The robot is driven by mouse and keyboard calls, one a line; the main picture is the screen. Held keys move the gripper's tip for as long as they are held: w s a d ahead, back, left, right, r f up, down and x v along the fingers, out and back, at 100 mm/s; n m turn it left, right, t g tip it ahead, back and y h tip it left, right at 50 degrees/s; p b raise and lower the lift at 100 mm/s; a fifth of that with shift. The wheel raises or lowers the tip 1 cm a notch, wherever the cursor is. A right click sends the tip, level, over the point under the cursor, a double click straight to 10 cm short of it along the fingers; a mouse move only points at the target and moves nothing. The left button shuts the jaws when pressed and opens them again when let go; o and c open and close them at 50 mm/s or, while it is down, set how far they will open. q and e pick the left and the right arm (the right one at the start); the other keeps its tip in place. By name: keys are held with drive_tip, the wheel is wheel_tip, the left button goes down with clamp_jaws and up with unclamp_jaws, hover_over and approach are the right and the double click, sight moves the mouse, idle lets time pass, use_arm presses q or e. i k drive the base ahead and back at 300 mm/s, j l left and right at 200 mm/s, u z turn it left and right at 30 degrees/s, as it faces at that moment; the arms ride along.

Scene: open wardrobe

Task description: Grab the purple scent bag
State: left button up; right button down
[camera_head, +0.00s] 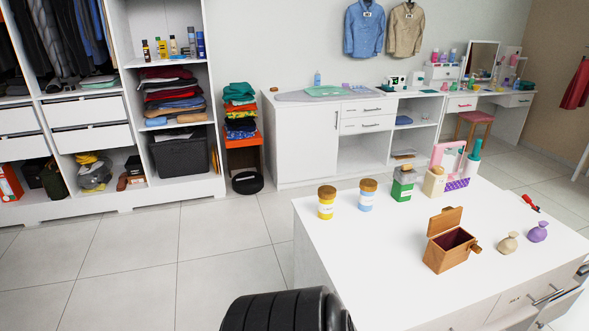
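The purple scent bag (538,232) is a small tied pouch. It stands on the right part of the white island top (400,285), near its right edge. A similar beige bag (508,243) stands just left of it, with a small gap between them. Neither of my grippers is in view, and nothing is touching the purple bag.
A wooden box (445,255) with its lid up stands left of the bags. Several jars, including a yellow one (326,203), line the far side. A red-handled tool (531,203) lies behind the purple bag. A drawer (560,290) below appears partly open.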

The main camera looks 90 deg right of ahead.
sight(539, 234)
drive_tip(key=i+l+z, duration=0.25)
drive_tip(key=z, duration=0.25)
drive_tip(key=i+l+z, duration=0.1)
drive_tip(key=i+z, duration=0.7)
drive_tip(key=z, duration=0.15)
drive_tip(key=i+j+z, duration=0.15)
drive_tip(key=i+z, duration=0.15)
drive_tip(key=z, duration=0.2)
drive_tip(key=i+l+z, duration=0.1)
drive_tip(key=i+z, duration=0.7)
drive_tip(key=i+j+z, duration=0.1)
drive_tip(key=i+z, duration=0.3)
drive_tip(key=i+j+z, duration=0.2)
drive_tip(key=z, duration=0.25)
drive_tip(key=i+z, duration=0.1)
drive_tip(key=z, duration=0.35)
drive_tip(key=i+z, duration=0.1)
drive_tip(key=z, duration=0.75)
drive_tip(key=i+j+z, duration=0.15)
drive_tip(key=z, duration=0.75)
drive_tip(key=i+j, duration=0.05)
drive_tip(key=j, duration=0.05)
